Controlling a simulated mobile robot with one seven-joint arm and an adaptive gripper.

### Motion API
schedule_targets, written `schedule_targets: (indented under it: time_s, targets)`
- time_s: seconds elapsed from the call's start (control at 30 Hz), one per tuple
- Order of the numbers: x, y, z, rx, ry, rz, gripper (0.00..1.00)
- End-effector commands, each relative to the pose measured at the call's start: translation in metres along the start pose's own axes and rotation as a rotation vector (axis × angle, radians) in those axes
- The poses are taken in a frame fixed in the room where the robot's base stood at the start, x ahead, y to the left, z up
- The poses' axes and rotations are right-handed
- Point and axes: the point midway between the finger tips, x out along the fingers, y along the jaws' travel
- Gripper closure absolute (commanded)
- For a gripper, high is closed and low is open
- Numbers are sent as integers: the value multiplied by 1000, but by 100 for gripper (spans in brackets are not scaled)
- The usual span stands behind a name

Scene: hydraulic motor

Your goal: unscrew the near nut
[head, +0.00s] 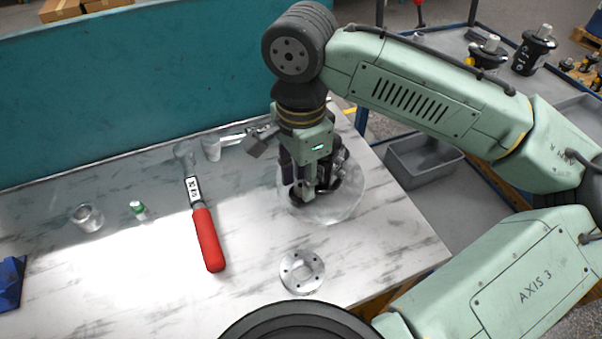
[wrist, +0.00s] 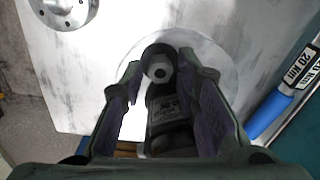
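A dark hydraulic motor (wrist: 170,115) with a pale label sits on a round, shiny plate (head: 345,205) on the marbled table. In the head view the motor is mostly hidden behind my gripper (head: 306,188), which points down over the plate. In the wrist view a pale hex nut (wrist: 159,72) shows at the end of the motor. My gripper (wrist: 160,66) has its two purple-padded fingers on either side of the nut, with a visible gap on both sides. It is open and holds nothing. A second nut is not visible, so I cannot tell which nut this is.
A red-handled tool (head: 208,238) lies left of the plate. A round flange with holes (head: 302,271) lies in front. A clear cup (head: 87,217) and a small green-topped item (head: 138,209) stand at left. A grey bin (head: 424,160) is beyond the table's right edge.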

Motion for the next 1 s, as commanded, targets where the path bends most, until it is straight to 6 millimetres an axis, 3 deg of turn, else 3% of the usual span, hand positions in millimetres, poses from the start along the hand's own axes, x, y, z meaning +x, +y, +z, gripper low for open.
schedule_targets:
  time_s: [0.2,0.87,1.0]
  targets:
    - [-1,0,0,73,0,0,72]
    - [0,0,0,71,0,0,72]
    - [0,0,0,71,0,0,80]
